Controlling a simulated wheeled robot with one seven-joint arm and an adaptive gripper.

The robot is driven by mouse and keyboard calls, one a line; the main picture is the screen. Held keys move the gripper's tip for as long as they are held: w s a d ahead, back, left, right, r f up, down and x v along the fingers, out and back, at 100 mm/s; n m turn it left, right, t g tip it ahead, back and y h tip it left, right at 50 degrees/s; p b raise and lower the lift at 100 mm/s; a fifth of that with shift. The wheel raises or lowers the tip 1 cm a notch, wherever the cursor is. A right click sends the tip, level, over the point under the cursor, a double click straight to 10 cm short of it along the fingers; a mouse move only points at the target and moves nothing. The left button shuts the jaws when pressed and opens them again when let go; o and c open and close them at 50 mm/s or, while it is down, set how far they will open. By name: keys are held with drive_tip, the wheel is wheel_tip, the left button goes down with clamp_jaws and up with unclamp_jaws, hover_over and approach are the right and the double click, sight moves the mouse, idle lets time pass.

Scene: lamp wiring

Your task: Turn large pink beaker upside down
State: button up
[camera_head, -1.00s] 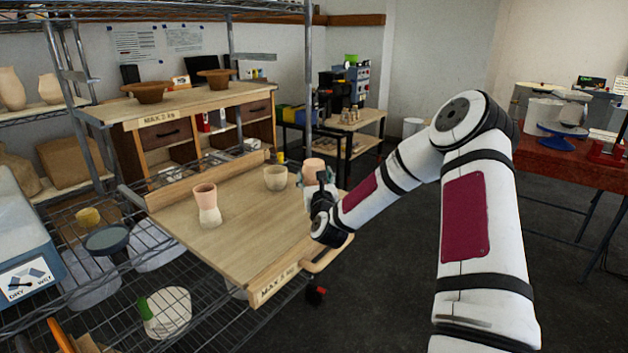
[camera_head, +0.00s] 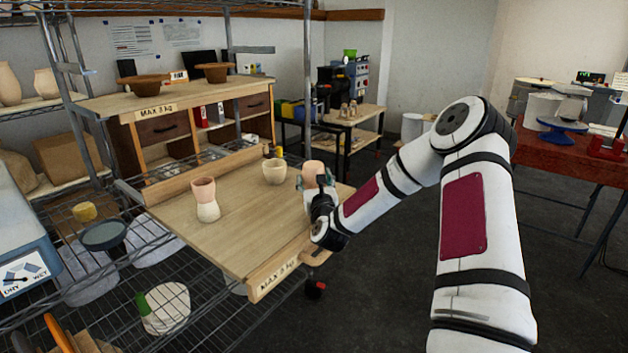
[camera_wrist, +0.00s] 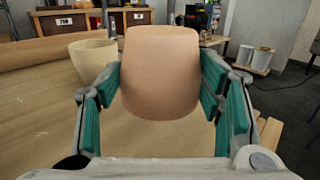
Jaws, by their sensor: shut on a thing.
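A pink beaker (camera_wrist: 160,75) is between the green-padded fingers of my gripper (camera_wrist: 160,88) in the wrist view, and the gripper is shut on it. Its narrower end faces up and no opening shows there. In the head view the beaker (camera_head: 313,168) is at the right side of the wooden board, partly hidden by my gripper (camera_head: 316,182). Whether the held beaker touches the board cannot be told.
A cream cup (camera_head: 275,172) stands on the board (camera_head: 245,225) left of my gripper; it also shows in the wrist view (camera_wrist: 92,62). A wooden shelf unit (camera_head: 165,108) with brown bowls stands behind. The board's front middle is clear.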

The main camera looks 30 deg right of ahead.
drive_tip(key=shift+f+b, duration=0.35)
drive_tip(key=shift+f, duration=0.25)
idle(0.3)
drive_tip(key=shift+f, duration=0.25)
drive_tip(key=shift+s+f+b, duration=0.2)
drive_tip(key=shift+f+b, duration=0.2)
drive_tip(key=shift+f, duration=0.35)
drive_tip(key=shift+s+a+f+b, duration=0.1)
drive_tip(key=shift+f+b, duration=0.35)
drive_tip(key=shift+f, duration=0.25)
drive_tip(key=o, duration=1.5)
drive_tip(key=shift+c, duration=0.2)
drive_tip(key=shift+t, duration=0.4)
drive_tip(key=s+a, duration=0.1)
drive_tip(key=s, duration=0.2)
drive_tip(key=s+a+r, duration=0.1)
drive_tip(key=s+a, duration=0.1)
drive_tip(key=s, duration=0.1)
drive_tip(key=s+a, duration=0.2)
drive_tip(key=s, duration=0.2)
drive_tip(key=shift+r, duration=0.4)
drive_tip(key=shift+s+a+r, duration=0.1)
drive_tip(key=shift+r, duration=0.15)
